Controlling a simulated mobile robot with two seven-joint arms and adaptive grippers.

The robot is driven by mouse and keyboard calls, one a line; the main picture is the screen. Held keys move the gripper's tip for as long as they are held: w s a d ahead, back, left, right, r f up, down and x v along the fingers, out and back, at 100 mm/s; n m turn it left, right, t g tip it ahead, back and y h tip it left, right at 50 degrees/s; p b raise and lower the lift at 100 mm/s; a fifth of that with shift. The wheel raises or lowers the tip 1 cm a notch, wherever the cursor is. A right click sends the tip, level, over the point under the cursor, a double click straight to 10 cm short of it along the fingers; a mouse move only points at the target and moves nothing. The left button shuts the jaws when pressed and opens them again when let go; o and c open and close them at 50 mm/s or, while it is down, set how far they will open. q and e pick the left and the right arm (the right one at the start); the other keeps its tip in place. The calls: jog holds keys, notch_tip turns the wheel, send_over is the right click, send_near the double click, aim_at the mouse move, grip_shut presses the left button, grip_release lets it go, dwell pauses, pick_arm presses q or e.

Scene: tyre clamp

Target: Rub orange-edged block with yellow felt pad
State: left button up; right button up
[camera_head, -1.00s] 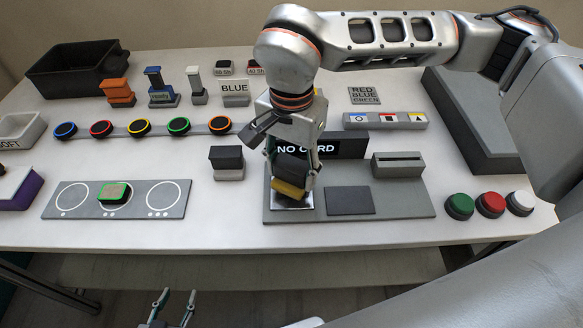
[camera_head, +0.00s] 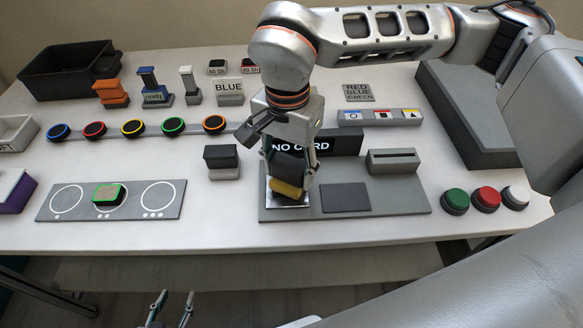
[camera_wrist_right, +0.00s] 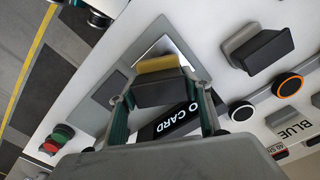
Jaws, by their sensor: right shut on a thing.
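My right gripper (camera_head: 290,172) is shut on a dark block with a yellow felt pad (camera_head: 286,188) at its lower end. It holds this pad tilted, low over a silver plate (camera_head: 302,201) on a grey board. In the wrist view, the yellow pad (camera_wrist_right: 158,64) overlaps the silver plate (camera_wrist_right: 186,58); I cannot tell whether they touch. A block with a bright green edge and brownish top (camera_head: 109,193) sits on the middle ring of a grey panel. I see no clearly orange-edged block; one round black disc has an orange rim (camera_head: 214,124). My left gripper (camera_head: 171,303) is open and empty below the table's front edge.
A "NO CARD" sign (camera_head: 340,143) and a slotted grey block (camera_head: 392,161) stand close to my right gripper. A black-topped pad (camera_head: 221,161) stands to its left. Green, red and white buttons (camera_head: 486,199) are at the right. The front strip of table is clear.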

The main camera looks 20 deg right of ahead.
jog(key=shift+w+a, duration=0.6)
jog(key=shift+w, duration=0.05)
jog(key=shift+s+d+f, duration=0.1)
jog(key=shift+s+d, duration=0.8)
jog(key=shift+s, duration=0.05)
jog(key=shift+w+a, duration=0.1)
jog(key=shift+w+a, duration=0.8)
jog(key=shift+w, duration=0.05)
jog(key=shift+s+d, duration=0.15)
jog(key=shift+s+d, duration=0.75)
